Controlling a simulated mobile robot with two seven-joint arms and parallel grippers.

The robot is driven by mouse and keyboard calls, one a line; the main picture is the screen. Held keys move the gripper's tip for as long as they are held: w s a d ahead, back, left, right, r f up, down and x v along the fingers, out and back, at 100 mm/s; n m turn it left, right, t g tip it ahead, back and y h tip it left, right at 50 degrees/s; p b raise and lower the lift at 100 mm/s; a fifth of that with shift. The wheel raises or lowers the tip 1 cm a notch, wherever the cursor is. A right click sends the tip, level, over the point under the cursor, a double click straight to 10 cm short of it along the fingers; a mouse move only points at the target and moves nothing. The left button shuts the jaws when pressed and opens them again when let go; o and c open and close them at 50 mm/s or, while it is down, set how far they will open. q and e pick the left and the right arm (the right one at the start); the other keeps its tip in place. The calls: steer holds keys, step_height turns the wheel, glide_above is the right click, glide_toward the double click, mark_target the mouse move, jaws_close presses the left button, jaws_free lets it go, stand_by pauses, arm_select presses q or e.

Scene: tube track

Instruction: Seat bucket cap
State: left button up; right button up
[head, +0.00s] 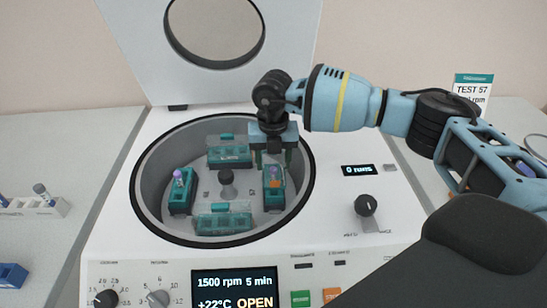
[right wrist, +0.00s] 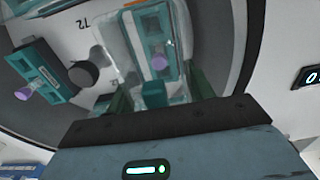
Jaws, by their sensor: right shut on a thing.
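My right gripper (head: 272,150) reaches down into the open centrifuge bowl, over the right-hand bucket (head: 274,200). It is shut on the teal grip of a clear bucket cap (right wrist: 154,95). In the right wrist view the clear cap lies over the teal bucket (right wrist: 150,22), which holds a purple-topped tube (right wrist: 160,62). I cannot tell whether the cap touches the bucket rim. The left-hand bucket (head: 181,203) holds a purple-capped tube and has no cap. The back bucket (head: 229,155) and front bucket (head: 222,222) carry clear caps with teal grips. My left gripper is not in view.
The bowl wall (head: 150,190) surrounds the buckets, with a dark hub (head: 227,185) in the middle. The raised lid (head: 210,70) stands behind. The display (head: 234,289) reads OPEN. A tube rack (head: 35,205) stands on the left bench.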

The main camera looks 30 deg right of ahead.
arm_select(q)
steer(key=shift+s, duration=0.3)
arm_select(e)
steer(key=shift+f, duration=0.1)
steer(key=shift+f, duration=0.6)
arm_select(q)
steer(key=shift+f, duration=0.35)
arm_select(e)
steer(key=shift+f, duration=0.6)
arm_select(q)
steer(key=shift+b, duration=0.3)
arm_select(e)
steer(key=shift+f, duration=0.1)
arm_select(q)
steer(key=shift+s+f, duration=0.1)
arm_select(e)
steer(key=shift+f, duration=1)
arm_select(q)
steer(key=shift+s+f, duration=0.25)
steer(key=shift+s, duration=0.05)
